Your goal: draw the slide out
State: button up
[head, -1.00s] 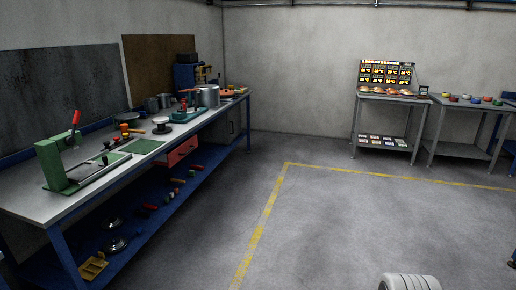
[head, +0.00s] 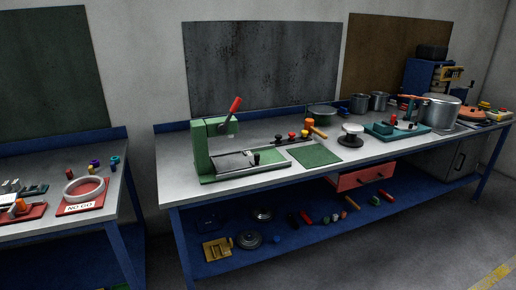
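A green press (head: 205,150) with a red-tipped lever (head: 235,104) stands at the left end of the long bench. A flat slide (head: 232,163) lies in its green base, with a small dark knob (head: 256,158) standing up on it. The slide's exact position along its track is too small to tell. A green mat (head: 314,155) lies to the right of the press. My gripper is not in view.
The long bench (head: 178,172) also bears knobs, a teal fixture (head: 394,131) and a large pot (head: 441,109). A red drawer (head: 366,175) hangs below, partly open or protruding. A second bench with a NO GO tray (head: 82,207) stands left. Floor shows at lower right.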

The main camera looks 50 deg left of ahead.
aim_at(225, 163)
jog(key=u, duration=0.4)
jog(key=i, duration=1)
jog(key=u, duration=1.65)
jog(key=i, duration=0.9)
jog(key=u, duration=1.45)
jog(key=i, duration=0.9)
jog(key=u, duration=0.25)
